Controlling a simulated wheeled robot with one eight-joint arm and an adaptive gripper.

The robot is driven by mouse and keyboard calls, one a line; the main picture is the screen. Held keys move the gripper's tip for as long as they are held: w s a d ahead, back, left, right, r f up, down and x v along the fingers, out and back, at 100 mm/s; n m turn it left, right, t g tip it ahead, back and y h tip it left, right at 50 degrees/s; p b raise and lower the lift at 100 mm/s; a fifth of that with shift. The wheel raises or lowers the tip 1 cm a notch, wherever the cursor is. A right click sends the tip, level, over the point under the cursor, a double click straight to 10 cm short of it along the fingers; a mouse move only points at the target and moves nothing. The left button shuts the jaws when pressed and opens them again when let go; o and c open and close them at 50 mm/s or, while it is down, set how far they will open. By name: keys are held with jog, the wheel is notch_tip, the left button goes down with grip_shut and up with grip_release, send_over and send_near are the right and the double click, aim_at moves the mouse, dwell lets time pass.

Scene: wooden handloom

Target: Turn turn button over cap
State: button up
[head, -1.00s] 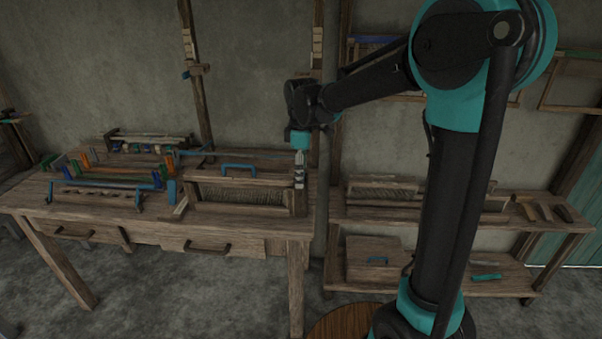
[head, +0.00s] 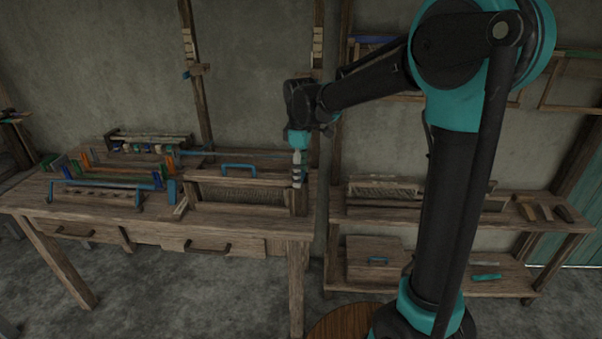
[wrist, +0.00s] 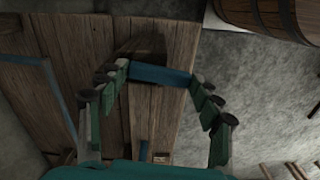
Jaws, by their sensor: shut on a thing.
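My gripper (head: 297,183) points down at the right end of the wooden batten frame on the bench. In the wrist view my gripper (wrist: 160,76) has its green fingers on either end of a short blue bar, which I take for the turn button (wrist: 160,75). The bar lies crosswise over wooden boards between the fingertips. In the head view the fingers hide the button. The wooden top bar with a blue handle (head: 238,167), likely the cap (head: 212,180), lies left of my gripper. I cannot tell whether the button overlaps it.
The bench (head: 270,229) holds several blue, green and orange tools at the left. A low shelf (head: 440,214) with wooden parts stands to the right. In the wrist view a wooden barrel (wrist: 270,14) stands beyond the bench edge, over grey floor.

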jog(key=m, duration=0.4)
jog(key=shift+w+a, duration=0.15)
jog(key=shift+a, duration=0.25)
jog(key=m, duration=0.4)
jog(key=shift+w+a, duration=0.25)
jog(key=shift+a, duration=0.05)
jog(key=m, duration=0.4)
jog(key=shift+w+a, duration=0.2)
jog(key=shift+w, duration=0.15)
jog(key=shift+w+m, duration=0.2)
jog(key=shift+m, duration=0.85)
jog(key=shift+w+m, duration=0.15)
jog(key=shift+m, duration=0.9)
jog(key=o, duration=1.2)
jog(key=shift+c, duration=0.2)
notch_tip(320, 180, up, 12)
